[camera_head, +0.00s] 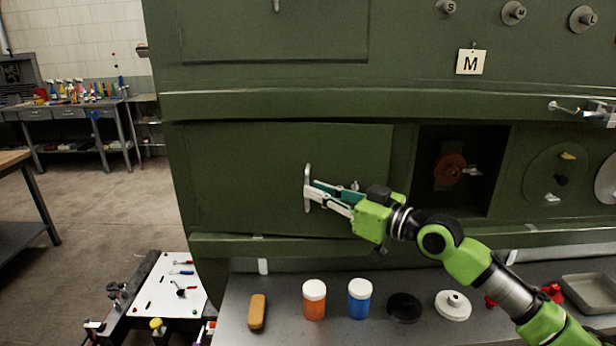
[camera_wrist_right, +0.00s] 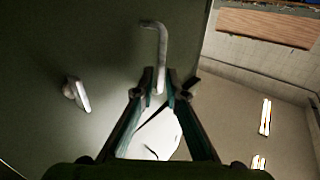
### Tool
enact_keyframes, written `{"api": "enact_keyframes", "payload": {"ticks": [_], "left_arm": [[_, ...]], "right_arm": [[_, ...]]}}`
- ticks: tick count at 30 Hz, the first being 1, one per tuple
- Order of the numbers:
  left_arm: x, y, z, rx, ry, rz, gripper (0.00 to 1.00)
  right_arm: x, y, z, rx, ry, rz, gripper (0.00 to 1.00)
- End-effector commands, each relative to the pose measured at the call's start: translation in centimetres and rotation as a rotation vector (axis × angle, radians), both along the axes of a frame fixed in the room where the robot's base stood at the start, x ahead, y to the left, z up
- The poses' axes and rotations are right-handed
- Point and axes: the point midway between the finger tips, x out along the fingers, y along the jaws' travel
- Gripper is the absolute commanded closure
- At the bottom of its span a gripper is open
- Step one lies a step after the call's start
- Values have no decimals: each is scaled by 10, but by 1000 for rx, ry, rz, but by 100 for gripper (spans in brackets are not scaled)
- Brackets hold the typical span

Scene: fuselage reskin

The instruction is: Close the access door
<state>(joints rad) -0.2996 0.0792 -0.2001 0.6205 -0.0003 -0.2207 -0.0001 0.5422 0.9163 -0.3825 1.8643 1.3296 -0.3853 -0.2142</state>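The access door (camera_head: 255,165) is a green panel in the green fuselage wall, with a silver bar handle (camera_head: 307,188). The door lies nearly flush, and its lower edge runs slightly aslant. I cannot tell whether it is fully closed. My right gripper (camera_head: 313,190) is at the handle, its arm coming in from the lower right. In the right wrist view, the gripper's fingertips (camera_wrist_right: 160,84) stand close on both sides of the handle (camera_wrist_right: 157,42) and appear shut on it. A small latch (camera_wrist_right: 77,93) sits on the door to the left. My left gripper is out of view.
Right of the door is a dark recess (camera_head: 480,195) with an orange-brown round part (camera_head: 450,170). Below, a grey bench (camera_head: 280,335) holds a brown block (camera_head: 257,311), an orange jar (camera_head: 314,300) and a blue jar (camera_head: 360,299). Open floor (camera_head: 110,205) lies to the left.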

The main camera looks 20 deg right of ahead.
Motion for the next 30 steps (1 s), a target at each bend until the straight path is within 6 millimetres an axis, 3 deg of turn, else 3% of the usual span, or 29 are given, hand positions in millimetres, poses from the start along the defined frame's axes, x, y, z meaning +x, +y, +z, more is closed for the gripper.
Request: {"api": "enact_keyframes", "payload": {"ticks": [9,17,20,30], "left_arm": [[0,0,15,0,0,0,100],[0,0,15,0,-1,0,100],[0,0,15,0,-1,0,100],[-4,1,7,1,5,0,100]], "right_arm": [[25,18,1,0,-1,1,88],[26,18,0,-2,-1,0,88],[26,18,0,-2,-1,0,100],[26,18,-2,-1,-3,0,100]]}}
